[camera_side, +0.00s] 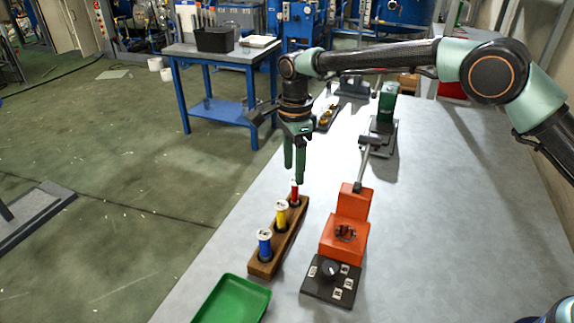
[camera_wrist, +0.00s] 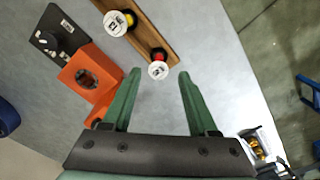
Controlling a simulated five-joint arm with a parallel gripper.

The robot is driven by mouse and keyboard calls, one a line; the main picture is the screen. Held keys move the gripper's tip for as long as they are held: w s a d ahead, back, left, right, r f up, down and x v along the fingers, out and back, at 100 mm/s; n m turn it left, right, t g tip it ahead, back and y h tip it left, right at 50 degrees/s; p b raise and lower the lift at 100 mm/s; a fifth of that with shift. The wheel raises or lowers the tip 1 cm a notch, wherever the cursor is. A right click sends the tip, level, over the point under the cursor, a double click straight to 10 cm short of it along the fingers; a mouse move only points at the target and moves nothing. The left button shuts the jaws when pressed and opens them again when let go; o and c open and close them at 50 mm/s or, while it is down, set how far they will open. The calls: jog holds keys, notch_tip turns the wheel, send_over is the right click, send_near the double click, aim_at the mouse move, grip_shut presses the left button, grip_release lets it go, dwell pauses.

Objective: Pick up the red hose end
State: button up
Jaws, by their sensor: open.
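The red hose end (camera_side: 295,190) stands upright in the far end of a wooden rack (camera_side: 283,236). In the wrist view the red hose end (camera_wrist: 158,66) shows its white top, just beyond and between my fingertips. My gripper (camera_side: 294,178) is above it in the side view, pointing down, with its green fingers apart and nothing between them. The wrist view also shows my gripper (camera_wrist: 158,75) open. I cannot tell if a finger touches the hose end. A yellow hose end (camera_side: 281,214) and a blue hose end (camera_side: 264,245) stand in the same rack.
An orange device (camera_side: 345,232) with a black control panel (camera_side: 330,280) stands right of the rack. A green tray (camera_side: 232,300) lies at the near table edge. A green-topped stand (camera_side: 383,120) is further back. The right side of the table is clear.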

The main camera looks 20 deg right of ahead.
aim_at(295, 201)
jog(key=shift+s+d+f, duration=0.1)
jog(key=shift+f, duration=1.9)
jog(key=shift+s+d+f, duration=0.1)
jog(key=shift+f, duration=1.9)
jog(key=shift+w, duration=0.1)
grip_shut()
